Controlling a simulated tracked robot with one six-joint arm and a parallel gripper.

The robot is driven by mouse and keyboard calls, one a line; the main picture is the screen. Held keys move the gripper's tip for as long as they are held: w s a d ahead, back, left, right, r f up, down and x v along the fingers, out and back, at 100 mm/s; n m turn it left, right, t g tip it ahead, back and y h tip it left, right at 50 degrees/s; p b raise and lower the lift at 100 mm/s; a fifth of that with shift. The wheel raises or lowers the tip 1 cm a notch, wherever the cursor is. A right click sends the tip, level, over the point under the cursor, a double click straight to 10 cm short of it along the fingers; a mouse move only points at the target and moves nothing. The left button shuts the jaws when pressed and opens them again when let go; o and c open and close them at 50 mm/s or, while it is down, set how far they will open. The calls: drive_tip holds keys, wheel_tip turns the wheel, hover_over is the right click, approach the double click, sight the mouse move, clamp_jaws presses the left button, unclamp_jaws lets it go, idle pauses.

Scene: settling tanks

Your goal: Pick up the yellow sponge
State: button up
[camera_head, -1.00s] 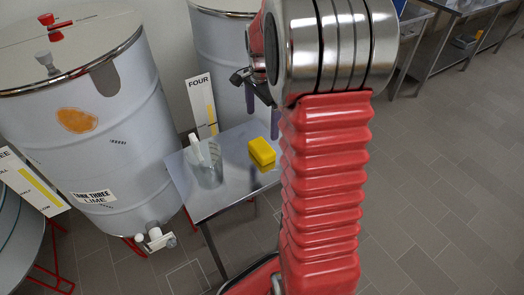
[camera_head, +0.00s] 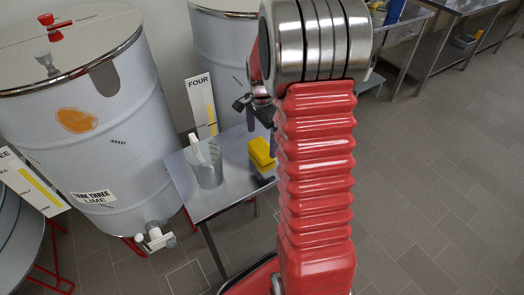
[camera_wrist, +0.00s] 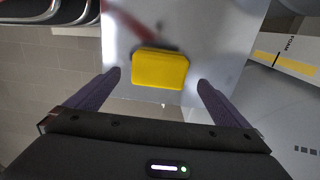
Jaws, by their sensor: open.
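The yellow sponge (camera_head: 261,152) lies on a small metal table (camera_head: 205,207), near its right edge in the head view. In the wrist view the sponge (camera_wrist: 160,69) shows whole, just beyond and between my two purple fingers. My gripper (camera_wrist: 159,80) is open and empty, with one finger to each side of the sponge's line. In the head view my red arm hides part of the gripper and the table's right end; one finger shows just above the sponge. I cannot tell the exact height of the fingertips above the table.
The large tank labelled three (camera_head: 92,130) stands to the left, with a tap low down. Another tank (camera_head: 222,50) with a FOUR sign (camera_head: 202,105) stands behind. Open floor lies right.

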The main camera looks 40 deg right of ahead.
sight(262, 147)
drive_tip(key=shift+s+a+f, duration=0.1)
drive_tip(key=shift+f, duration=2.5)
drive_tip(key=shift+c, duration=0.4)
drive_tip(key=c, duration=1)
